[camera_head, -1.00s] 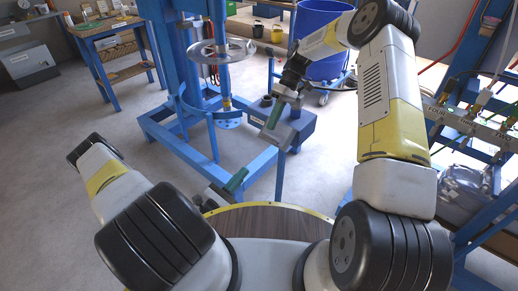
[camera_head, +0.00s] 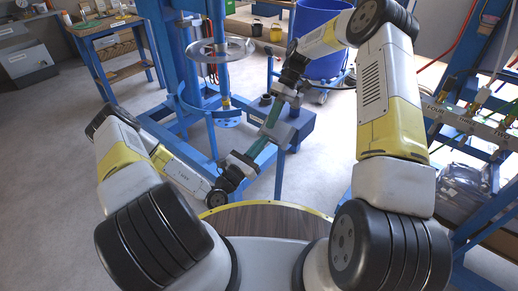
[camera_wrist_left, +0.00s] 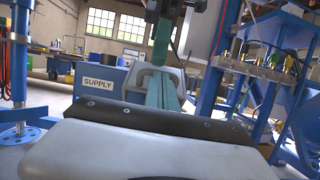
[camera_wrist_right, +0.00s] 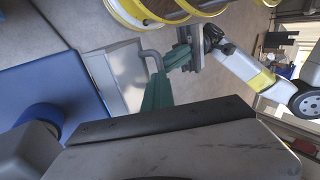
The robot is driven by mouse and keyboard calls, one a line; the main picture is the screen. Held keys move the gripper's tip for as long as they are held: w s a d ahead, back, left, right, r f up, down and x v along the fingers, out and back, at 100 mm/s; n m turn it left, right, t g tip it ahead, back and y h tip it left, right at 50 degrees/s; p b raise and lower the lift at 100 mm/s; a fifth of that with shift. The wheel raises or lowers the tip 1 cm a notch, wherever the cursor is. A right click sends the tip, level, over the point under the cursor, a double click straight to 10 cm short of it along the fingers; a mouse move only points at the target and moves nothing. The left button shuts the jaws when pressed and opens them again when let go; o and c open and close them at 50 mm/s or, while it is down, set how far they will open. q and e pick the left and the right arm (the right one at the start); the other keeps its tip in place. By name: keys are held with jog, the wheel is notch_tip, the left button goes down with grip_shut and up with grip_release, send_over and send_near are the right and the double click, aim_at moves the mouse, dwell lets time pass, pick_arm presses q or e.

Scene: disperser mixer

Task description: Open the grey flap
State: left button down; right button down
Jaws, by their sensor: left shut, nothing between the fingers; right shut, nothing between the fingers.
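The grey flap (camera_head: 285,135) is on the front of the blue supply box (camera_head: 302,118). It looks closed. In the right wrist view the flap (camera_wrist_right: 128,75) carries a bent grey handle (camera_wrist_right: 152,55). My right gripper (camera_head: 272,118) has green fingers, reaches down from above and is shut in front of the flap. My left gripper (camera_head: 262,150) also has green fingers, points at the flap from the lower left and is shut. In the left wrist view both sets of fingers overlap the flap (camera_wrist_left: 172,75). Whether any finger touches the handle I cannot tell.
A blue mixer frame with a round metal plate (camera_head: 222,50) stands behind left. A blue barrel (camera_head: 318,40) is behind the box. A pipe rack with labelled valves (camera_head: 460,118) stands at the right.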

pick_arm(q)
jog(key=shift+w+d+r, duration=0.2)
jog(key=shift+w+r, duration=0.05)
jog(key=shift+r, duration=0.45)
pick_arm(e)
jog(key=c, duration=1.8)
grip_release()
jog(key=shift+o, duration=0.2)
